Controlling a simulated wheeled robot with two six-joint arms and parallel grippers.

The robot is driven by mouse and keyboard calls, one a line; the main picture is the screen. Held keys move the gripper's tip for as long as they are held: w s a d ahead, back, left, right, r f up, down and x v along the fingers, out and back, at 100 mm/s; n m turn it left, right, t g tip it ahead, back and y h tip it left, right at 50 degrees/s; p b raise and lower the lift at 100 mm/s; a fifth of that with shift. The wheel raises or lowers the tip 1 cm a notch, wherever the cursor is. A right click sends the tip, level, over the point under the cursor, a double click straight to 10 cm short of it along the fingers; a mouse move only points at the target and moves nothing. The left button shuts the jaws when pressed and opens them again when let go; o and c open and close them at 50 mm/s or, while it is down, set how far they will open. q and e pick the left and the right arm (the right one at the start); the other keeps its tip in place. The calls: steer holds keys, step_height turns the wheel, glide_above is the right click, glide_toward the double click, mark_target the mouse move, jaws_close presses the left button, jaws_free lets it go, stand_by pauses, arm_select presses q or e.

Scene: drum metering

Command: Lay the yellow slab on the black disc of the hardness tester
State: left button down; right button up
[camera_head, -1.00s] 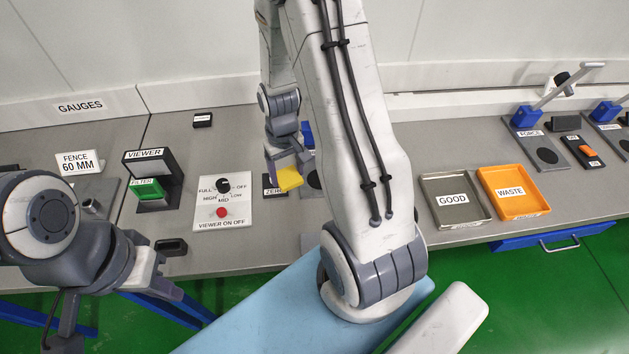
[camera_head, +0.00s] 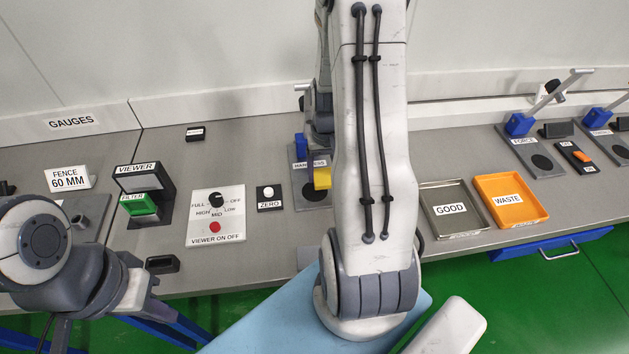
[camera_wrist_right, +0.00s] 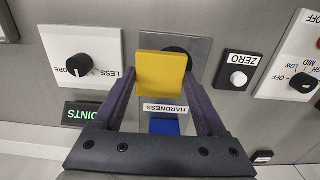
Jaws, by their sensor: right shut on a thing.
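The yellow slab (camera_head: 322,178) is between the fingers of my right gripper (camera_head: 320,168), which is shut on it. The hardness tester (camera_head: 299,155) is a grey plate with a blue part, and its black disc (camera_head: 315,192) is partly hidden by the slab and my right arm. In the right wrist view the slab (camera_wrist_right: 162,76) overlaps the black disc (camera_wrist_right: 181,57), nearer the camera; the gap between them cannot be told. My left gripper (camera_head: 150,292) is low at the left, away from the tester; its finger opening is unclear.
The ZERO button (camera_head: 268,198) and the viewer switch panel (camera_head: 217,215) lie left of the tester. The GOOD tray (camera_head: 452,209) and orange WASTE tray (camera_head: 511,200) stand to the right. In the right wrist view a dial panel (camera_wrist_right: 82,58) adjoins the tester.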

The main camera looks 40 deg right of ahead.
mark_target(315, 174)
steer(key=shift+w+a+f, duration=0.35)
steer(key=shift+w+f, duration=0.1)
steer(key=shift+w, duration=0.15)
steer(key=shift+w+a+f, duration=0.35)
steer(key=shift+w+f, duration=0.05)
steer(key=shift+w, duration=0.2)
step_height(315, 174, down, 3)
steer(key=shift+f+p, duration=0.15)
steer(key=shift+p, duration=0.45)
steer(key=shift+f, duration=0.35)
steer(key=shift+f, duration=0.1)
